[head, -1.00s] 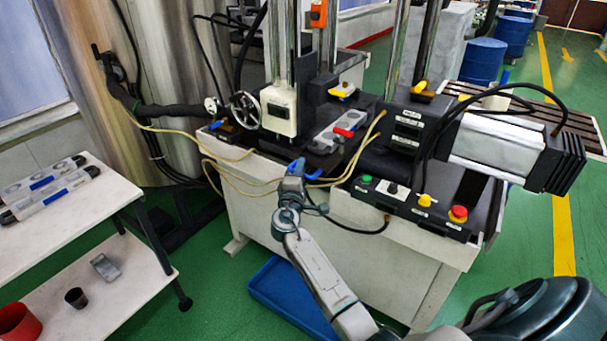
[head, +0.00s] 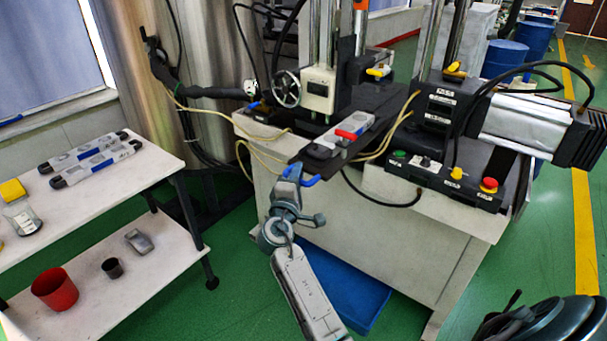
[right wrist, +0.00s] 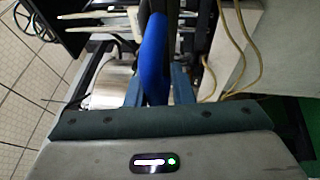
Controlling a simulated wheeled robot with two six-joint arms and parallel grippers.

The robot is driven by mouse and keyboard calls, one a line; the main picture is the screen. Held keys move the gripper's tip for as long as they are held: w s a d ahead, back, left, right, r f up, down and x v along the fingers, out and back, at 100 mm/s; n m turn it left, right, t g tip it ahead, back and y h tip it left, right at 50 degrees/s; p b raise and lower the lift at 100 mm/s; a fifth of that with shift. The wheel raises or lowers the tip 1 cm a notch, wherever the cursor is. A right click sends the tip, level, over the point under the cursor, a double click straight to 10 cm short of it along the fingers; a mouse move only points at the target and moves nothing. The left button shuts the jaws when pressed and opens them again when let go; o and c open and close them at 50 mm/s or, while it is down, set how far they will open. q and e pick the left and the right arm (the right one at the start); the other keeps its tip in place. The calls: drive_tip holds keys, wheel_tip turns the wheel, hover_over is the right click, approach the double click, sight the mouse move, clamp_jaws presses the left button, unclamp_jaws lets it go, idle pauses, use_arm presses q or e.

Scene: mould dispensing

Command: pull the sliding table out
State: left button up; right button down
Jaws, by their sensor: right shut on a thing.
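The sliding table (head: 328,166) is a dark plate whose front end sticks out past the front edge of the machine. A grey mould (head: 322,150) with a red part on top lies on it. The blue handle (head: 311,181) is at the table's front end. My right gripper (head: 296,176) is shut on this handle, and its jaws hide part of it. In the right wrist view the blue handle (right wrist: 154,55) stands between the fingers. My left gripper is not in view.
A control box (head: 445,180) with buttons sits right of the sliding table. Yellow hoses (head: 390,135) and a black cable hang close beside it. A blue tray (head: 350,285) lies on the floor below. A white shelf (head: 110,185) with moulds and cups stands at left.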

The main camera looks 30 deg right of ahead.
drive_tip(key=shift+a+r, duration=0.3)
drive_tip(key=shift+r, duration=0.15)
drive_tip(key=c, duration=1.4)
unclamp_jaws()
drive_tip(key=shift+a, duration=0.1)
drive_tip(key=shift+s+a, duration=0.1)
drive_tip(key=shift+f, duration=0.2)
drive_tip(key=shift+f, duration=0.1)
